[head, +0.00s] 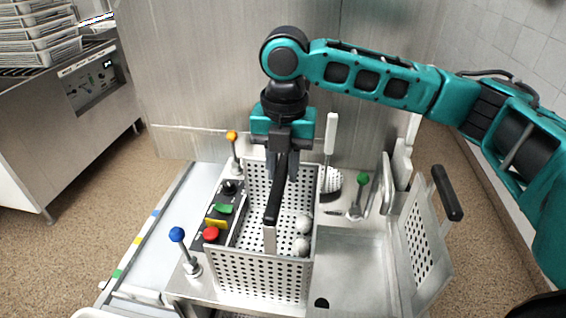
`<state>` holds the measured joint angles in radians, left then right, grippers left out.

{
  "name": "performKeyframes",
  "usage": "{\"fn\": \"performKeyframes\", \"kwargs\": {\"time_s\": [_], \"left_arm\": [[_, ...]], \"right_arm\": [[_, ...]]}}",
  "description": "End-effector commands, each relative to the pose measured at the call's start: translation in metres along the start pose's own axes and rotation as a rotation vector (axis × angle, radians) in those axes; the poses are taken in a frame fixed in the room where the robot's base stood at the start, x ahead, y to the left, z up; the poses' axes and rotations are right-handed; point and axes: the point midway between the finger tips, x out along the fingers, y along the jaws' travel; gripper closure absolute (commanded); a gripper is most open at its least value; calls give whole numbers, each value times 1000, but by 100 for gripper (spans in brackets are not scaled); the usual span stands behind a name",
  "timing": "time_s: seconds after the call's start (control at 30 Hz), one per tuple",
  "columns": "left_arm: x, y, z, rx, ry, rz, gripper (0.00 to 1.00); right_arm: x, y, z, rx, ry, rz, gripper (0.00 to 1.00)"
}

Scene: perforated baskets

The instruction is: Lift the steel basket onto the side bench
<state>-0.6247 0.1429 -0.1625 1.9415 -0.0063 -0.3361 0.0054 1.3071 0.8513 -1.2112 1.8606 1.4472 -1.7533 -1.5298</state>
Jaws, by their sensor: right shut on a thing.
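The steel basket (262,274) is an open perforated box in the middle of the head view, with several pale round things inside it. A black grip (275,200) on an upright steel post rises over it. My right gripper (283,172) points down from above and is shut on the far part of this black grip. The fingertips are partly hidden behind the grip. The basket looks level; I cannot tell whether its underside touches the worktop. My left gripper is out of view. I cannot tell for sure which surface is the side bench.
Left of the basket are a panel with coloured buttons (215,222), a blue-knobbed lever (183,248) and an orange-knobbed lever (233,148). A pale surface with coloured tape (160,235) lies beyond them. Right are a recess (352,270), utensils (360,195) and a tilted perforated panel (424,245) with a black handle.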

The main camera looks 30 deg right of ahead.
Motion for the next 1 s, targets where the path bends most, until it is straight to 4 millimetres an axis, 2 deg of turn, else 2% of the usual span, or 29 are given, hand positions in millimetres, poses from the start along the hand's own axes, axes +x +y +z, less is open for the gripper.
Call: {"fn": "performKeyframes", "kwargs": {"time_s": [0.03,0.07,0.37,0.57,0.7,0.87,1.0], "left_arm": [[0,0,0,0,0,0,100],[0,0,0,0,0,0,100],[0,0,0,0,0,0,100],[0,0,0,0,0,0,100],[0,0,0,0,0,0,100],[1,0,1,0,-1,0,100],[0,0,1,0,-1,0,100]], "right_arm": [[-2,0,0,0,-2,3,100],[-2,0,0,0,-2,3,72],[-1,0,0,0,-1,1,44],[1,0,0,0,2,-3,44],[-5,0,0,0,0,-1,44],[-31,1,0,-1,-2,3,44],[-64,1,0,-1,-3,4,44]]}}
